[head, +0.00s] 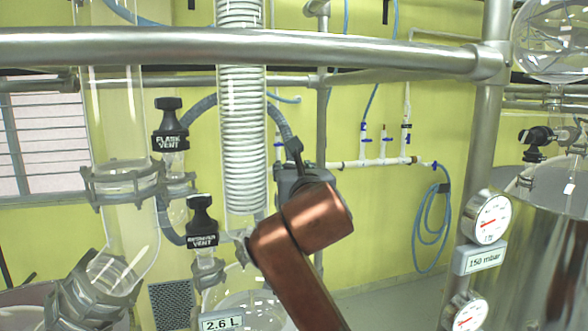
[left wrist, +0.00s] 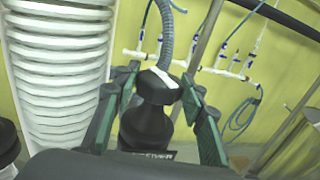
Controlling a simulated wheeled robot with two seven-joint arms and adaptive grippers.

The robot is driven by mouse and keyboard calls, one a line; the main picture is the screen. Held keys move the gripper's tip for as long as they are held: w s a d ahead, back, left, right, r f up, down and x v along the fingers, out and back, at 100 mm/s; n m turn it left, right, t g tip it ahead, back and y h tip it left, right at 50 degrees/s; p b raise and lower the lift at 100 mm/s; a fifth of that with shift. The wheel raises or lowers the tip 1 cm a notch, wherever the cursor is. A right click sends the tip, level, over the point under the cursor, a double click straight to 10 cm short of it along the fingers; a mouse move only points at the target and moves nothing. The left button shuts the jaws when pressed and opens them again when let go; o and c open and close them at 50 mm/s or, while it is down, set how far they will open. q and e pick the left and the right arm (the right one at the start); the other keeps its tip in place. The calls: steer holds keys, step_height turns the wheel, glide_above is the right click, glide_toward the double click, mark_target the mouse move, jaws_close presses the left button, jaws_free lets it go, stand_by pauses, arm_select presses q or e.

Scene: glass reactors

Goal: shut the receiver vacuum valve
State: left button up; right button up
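The receiver vacuum valve shows in the left wrist view as a black handle (left wrist: 155,92) on a black body, with a label low on it that is mostly hidden and unreadable. In the head view only its dark top (head: 293,148) shows; my gripper and copper-coloured arm hide the rest. My left gripper (head: 304,178) is at the valve. Whether the valve is open or shut cannot be told. My right gripper is not in view.
The flask vent valve (head: 171,135) and another vent valve (head: 202,235) stand left of my arm. A coiled glass condenser (head: 242,120) is close beside the gripper. A steel rail (head: 240,46) crosses above. A gauge (head: 488,218) and 150 mbar sign (head: 480,258) are at right.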

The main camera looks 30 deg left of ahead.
arm_select(q)
steer(key=c, duration=0.6)
steer(key=shift+s+a+m+t+h, duration=0.1)
steer(key=shift+a+m+t+h, duration=0.05)
steer(key=shift+m+t+h, duration=0.8)
steer(key=m+h, duration=0.1)
steer(key=h, duration=0.1)
steer(key=m+t+h, duration=0.1)
steer(key=shift+t+h+b, duration=0.25)
steer(key=shift+h+b, duration=0.05)
steer(key=shift+h, duration=0.05)
steer(key=o, duration=1)
steer(key=shift+c, duration=0.2)
